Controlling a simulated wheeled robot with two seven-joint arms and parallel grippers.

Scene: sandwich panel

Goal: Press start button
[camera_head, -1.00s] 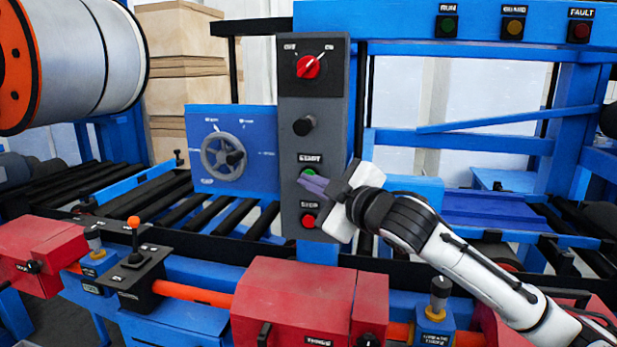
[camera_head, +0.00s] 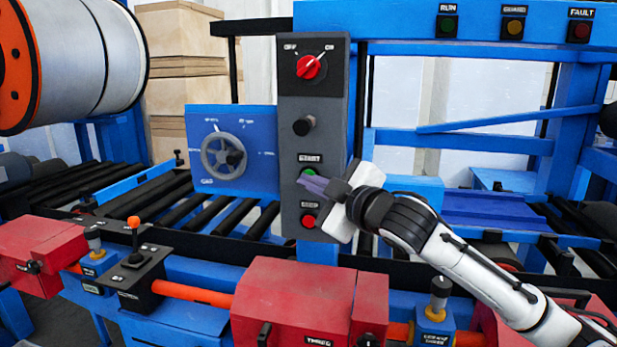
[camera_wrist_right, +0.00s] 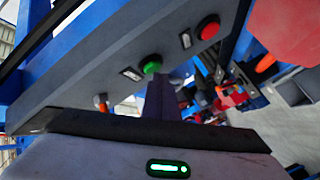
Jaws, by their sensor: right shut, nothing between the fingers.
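The grey control panel (camera_head: 292,130) stands upright in the middle of the head view. Its green start button (camera_head: 309,171) sits under a START label, partly hidden by my gripper's fingers. The red stop button (camera_head: 308,221) is below it. My right gripper (camera_head: 307,184) is shut and empty, its fingertips at or just below the start button. In the right wrist view the green button (camera_wrist_right: 152,64) shows just beyond the fingertips (camera_wrist_right: 158,80); I cannot tell whether they touch it. The red button (camera_wrist_right: 208,28) is further right there. My left gripper is not in view.
A handwheel (camera_head: 223,156) is to the left. Red boxes (camera_head: 290,300) and a small lever (camera_head: 134,238) stand in front. Indicator lamps (camera_head: 513,27) are at upper right.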

